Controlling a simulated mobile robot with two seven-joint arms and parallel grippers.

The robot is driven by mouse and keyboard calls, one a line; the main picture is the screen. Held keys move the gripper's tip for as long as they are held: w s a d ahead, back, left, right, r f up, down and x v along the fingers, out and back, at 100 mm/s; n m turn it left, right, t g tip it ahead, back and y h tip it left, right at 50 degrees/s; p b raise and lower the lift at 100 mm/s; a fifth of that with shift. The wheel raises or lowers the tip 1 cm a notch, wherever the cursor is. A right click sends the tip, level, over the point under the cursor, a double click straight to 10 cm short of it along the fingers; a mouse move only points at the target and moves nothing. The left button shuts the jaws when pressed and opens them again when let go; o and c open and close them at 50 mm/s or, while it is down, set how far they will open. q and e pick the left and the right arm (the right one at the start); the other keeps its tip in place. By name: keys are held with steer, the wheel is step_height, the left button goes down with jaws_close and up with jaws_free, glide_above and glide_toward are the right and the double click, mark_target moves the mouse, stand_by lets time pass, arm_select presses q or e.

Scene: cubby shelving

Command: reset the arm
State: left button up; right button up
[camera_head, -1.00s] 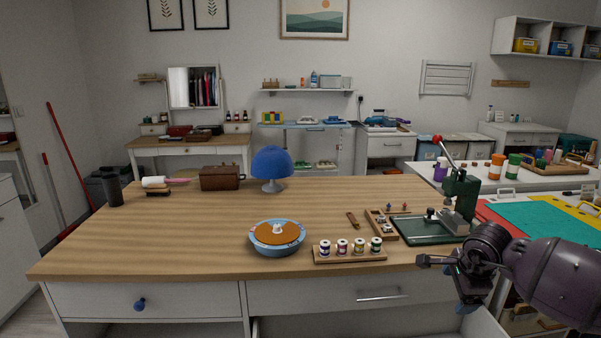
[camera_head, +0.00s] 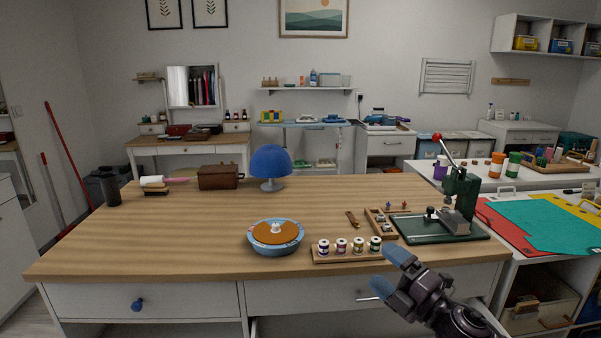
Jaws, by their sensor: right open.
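My right gripper (camera_head: 384,272) is in front of the workbench's front edge, at the lower right, over the drawer fronts. Its blue-tipped fingers are apart with nothing between them. It partly hides the silver handle of the right drawer (camera_head: 300,295). My right arm comes up from the bottom edge of the view. My left gripper is not in view.
The bench's left half is mostly clear. An open lower drawer shows below.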

steer(key=s+d+f+m+h, duration=0.3)
steer(key=s+f+m+h, duration=0.2)
steer(key=f+m, duration=0.35)
steer(key=s+d+f+m+h, duration=0.3)
steer(key=s+f+m+h, duration=0.1)
steer(key=f+m, duration=0.4)
steer(key=s+d+f+m+g+h, duration=0.2)
steer(key=s+f+m, duration=0.2)
steer(key=s+f, duration=0.3)
steer(key=s+d+f+m+g+h, duration=0.1)
steer(key=s+f+m, duration=0.3)
steer(key=s, duration=1)
step_height(320, 180, down, 3)
steer(key=shift+s+d+r+g+h, duration=0.1)
steer(key=shift+s+d+g+h, duration=0.3)
steer(key=shift+d+g, duration=0.4)
